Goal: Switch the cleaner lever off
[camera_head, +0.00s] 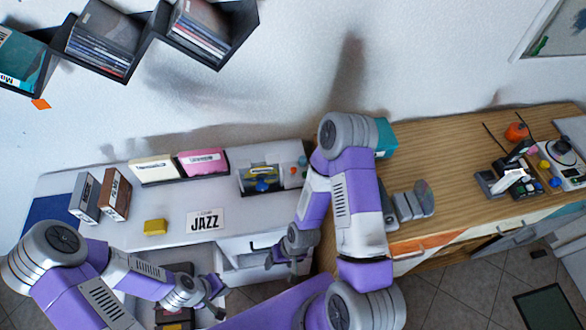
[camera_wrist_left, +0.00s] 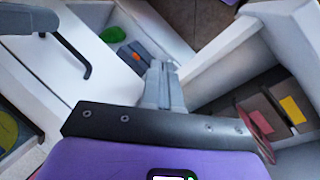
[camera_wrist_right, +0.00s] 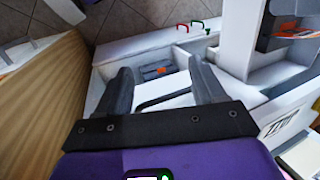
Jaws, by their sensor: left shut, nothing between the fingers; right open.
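I cannot pick out the cleaner lever with certainty. A dark case with a yellow panel and a blue knob (camera_head: 262,185) stands at the back right of the white desk. Small red (camera_wrist_right: 183,27) and green (camera_wrist_right: 197,24) handles show on a white edge in the right wrist view. My left gripper (camera_head: 217,299) is shut and empty, low at the desk's front; its fingers (camera_wrist_left: 162,85) point down in the left wrist view. My right gripper (camera_head: 283,262) is open and empty in front of the white drawers; its spread fingers show in the right wrist view (camera_wrist_right: 160,72).
The white desk (camera_head: 140,208) holds a JAZZ sign (camera_head: 205,221), a yellow block (camera_head: 155,227) and upright disc boxes (camera_head: 115,195). Black disc shelves (camera_head: 148,50) hang on the wall.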

